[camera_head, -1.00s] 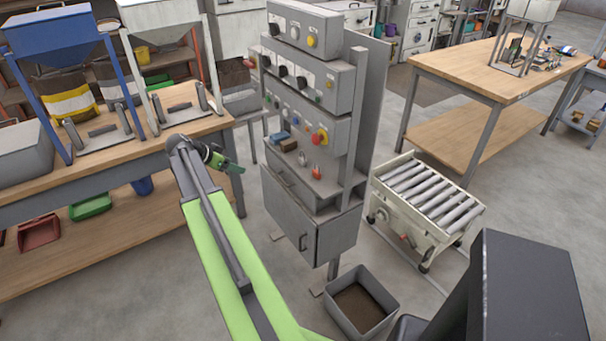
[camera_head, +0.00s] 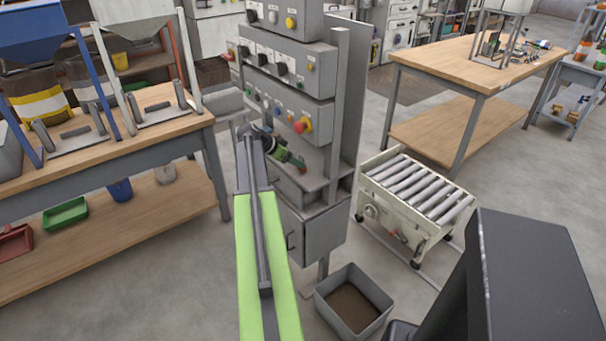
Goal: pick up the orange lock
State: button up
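My gripper (camera_head: 299,163) is at the end of my green and grey arm, over the small shelf (camera_head: 310,181) of the grey control cabinet, below the panel of buttons. It is small and seen from behind, so I cannot tell whether its fingers are open or shut. I cannot make out the orange lock clearly now. The part of the shelf where small orange and red items stood in the earlier frame is largely covered by my gripper and arm.
A red emergency knob (camera_head: 301,125) sticks out just above my gripper. A roller conveyor (camera_head: 415,205) stands to the right, and an open grey bin (camera_head: 353,303) is on the floor in front. A workbench (camera_head: 110,166) with hopper stands is at the left.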

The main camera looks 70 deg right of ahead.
jog(key=shift+s+d+f, duration=0.25)
jog(key=shift+d+f, duration=0.1)
jog(key=shift+f, duration=0.05)
jog(key=b+x, duration=0.4)
jog(key=x, duration=0.1)
jog(key=shift+w+a+f, duration=0.15)
jog(key=shift+w+f, duration=0.1)
jog(key=shift+f, duration=0.05)
jog(key=shift+s, duration=0.1)
jog(key=shift+r, duration=0.15)
grip_shut()
